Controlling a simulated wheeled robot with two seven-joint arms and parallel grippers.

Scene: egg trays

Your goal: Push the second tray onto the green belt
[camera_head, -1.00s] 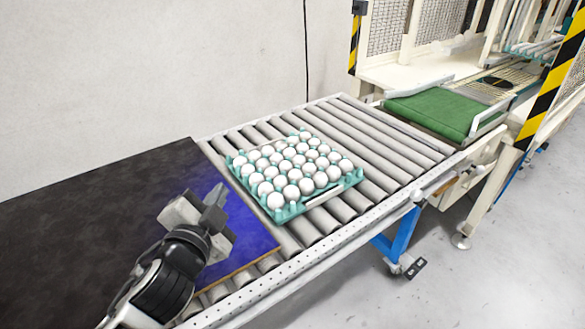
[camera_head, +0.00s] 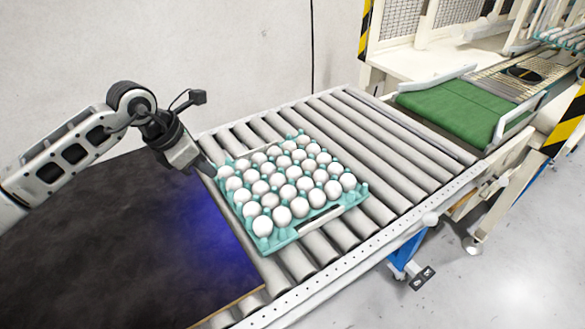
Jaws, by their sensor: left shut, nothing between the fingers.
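A teal tray (camera_head: 318,225) full of white eggs lies on the grey rollers, close to the dark board's right edge. The green belt (camera_head: 455,108) is beyond the far right end of the rollers, with bare rollers between it and the tray. My left gripper (camera_head: 209,169) is shut and empty, at the tray's far left corner. I cannot tell whether its tip touches the tray. My right gripper is not in view.
The roller conveyor (camera_head: 385,150) has a metal side rail (camera_head: 345,268) along its near side. A dark board (camera_head: 120,240) covers the left. Cream machine frames and a yellow-black striped post (camera_head: 566,120) stand around the belt. A white wall is behind.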

